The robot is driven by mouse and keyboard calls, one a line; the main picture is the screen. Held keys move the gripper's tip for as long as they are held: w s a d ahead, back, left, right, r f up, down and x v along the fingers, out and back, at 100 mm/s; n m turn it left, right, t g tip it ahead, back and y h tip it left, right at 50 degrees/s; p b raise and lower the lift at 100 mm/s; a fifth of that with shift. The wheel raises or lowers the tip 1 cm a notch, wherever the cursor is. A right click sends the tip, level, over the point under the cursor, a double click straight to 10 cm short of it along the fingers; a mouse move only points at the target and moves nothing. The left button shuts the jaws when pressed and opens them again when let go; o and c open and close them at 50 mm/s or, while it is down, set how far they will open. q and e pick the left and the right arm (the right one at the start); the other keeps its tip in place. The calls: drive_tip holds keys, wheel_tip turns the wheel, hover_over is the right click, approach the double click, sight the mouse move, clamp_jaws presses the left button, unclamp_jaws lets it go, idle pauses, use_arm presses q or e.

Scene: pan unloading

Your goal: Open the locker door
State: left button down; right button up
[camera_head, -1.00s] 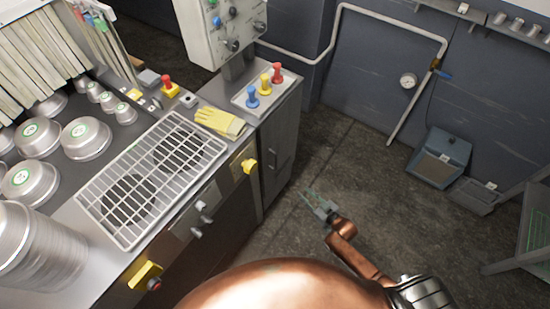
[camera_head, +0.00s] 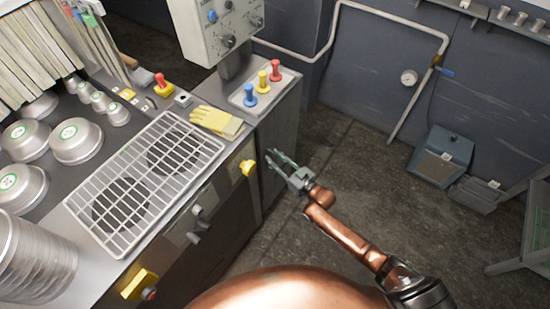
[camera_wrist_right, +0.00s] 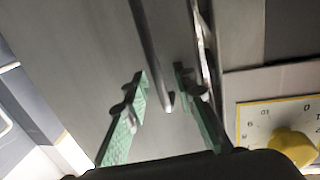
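The locker door (camera_head: 287,128) is the grey front of the narrow cabinet at the right end of the counter, and it looks shut. In the right wrist view the grey door panel (camera_wrist_right: 75,60) fills much of the picture. A long metal bar handle (camera_wrist_right: 150,55) stands out from it. My right gripper (camera_head: 275,160) is close to the door; in the wrist view its green fingers (camera_wrist_right: 160,85) are apart, with the handle's end between them. I cannot tell if they touch it. My left gripper is not in view.
A yellow knob (camera_head: 248,167) is on the counter front left of the door; its dial (camera_wrist_right: 255,115) shows in the wrist view. Yellow gloves (camera_head: 217,121) and a tray (camera_head: 240,98) with coloured pegs lie on top. The floor (camera_head: 370,190) right of the locker is clear.

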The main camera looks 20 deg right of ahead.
drive_tip(key=shift+c, duration=0.6)
clamp_jaws()
